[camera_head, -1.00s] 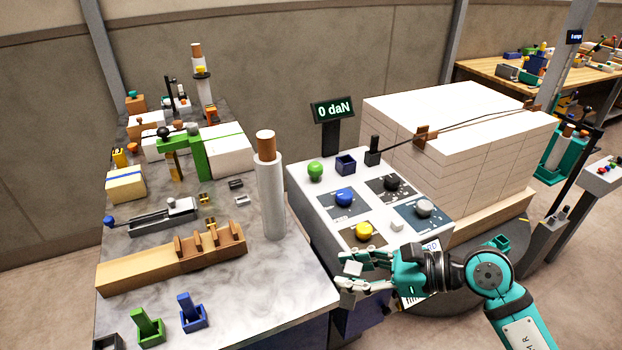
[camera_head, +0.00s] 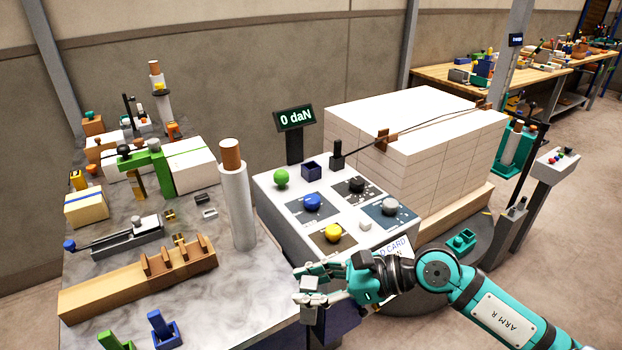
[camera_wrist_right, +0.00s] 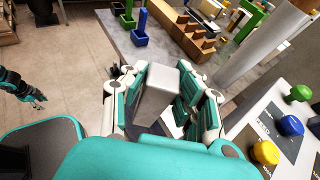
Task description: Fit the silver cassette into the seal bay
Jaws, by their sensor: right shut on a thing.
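My right gripper (camera_head: 308,284) is shut on a plain grey block, the silver cassette (camera_wrist_right: 157,90). The right wrist view shows the cassette between the right gripper's fingers (camera_wrist_right: 165,105), with its pale top face and a side bare. In the head view the fingers hide most of it. The right gripper is in the air by the console's front left corner, at the marble bench's right edge. My left gripper (camera_wrist_right: 35,97) appears small at the left of the right wrist view; its jaws are unclear. I cannot tell which fixture is the seal bay.
The console (camera_head: 274,208) carries colored knobs and a "0 daN" display (camera_head: 295,118). Behind it stands a strapped white ream stack (camera_head: 440,150). The bench holds a white roll (camera_head: 237,205), a wooden rack (camera_head: 110,290), a green clamp (camera_head: 155,172) and a blue holder (camera_head: 163,332). Bare marble lies right of the rack.

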